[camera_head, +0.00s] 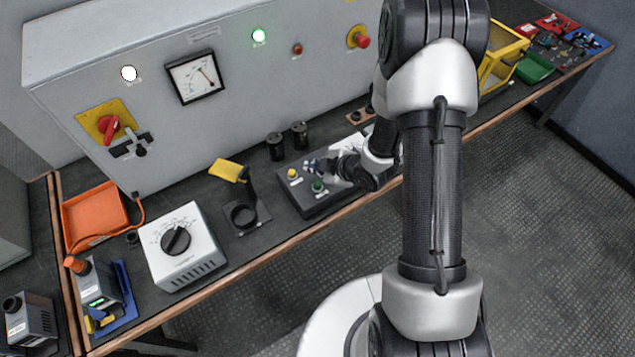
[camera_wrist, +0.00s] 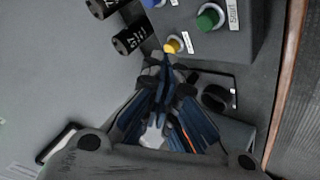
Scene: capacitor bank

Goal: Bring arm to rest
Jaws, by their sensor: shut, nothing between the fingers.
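My gripper (camera_head: 314,166) is low over the bench, its fingers pointing left above a dark button box (camera_head: 318,208). In the wrist view the fingers of my gripper (camera_wrist: 166,68) are closed together with nothing between them. Their tips are close to the yellow button (camera_wrist: 173,45); I cannot tell whether they touch it. The green button (camera_wrist: 210,17), beside a "Start" label, is farther up and right. In the head view the yellow button (camera_head: 292,174) and green button (camera_head: 317,187) are both visible.
Two black capacitors (camera_head: 275,146) (camera_head: 300,135) stand just behind the box. A grey cabinet (camera_head: 230,85) with a meter (camera_head: 195,77) rises along the back. A white dial unit (camera_head: 184,247), an orange tray (camera_head: 95,217) and a yellow crate (camera_head: 502,57) are on the bench.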

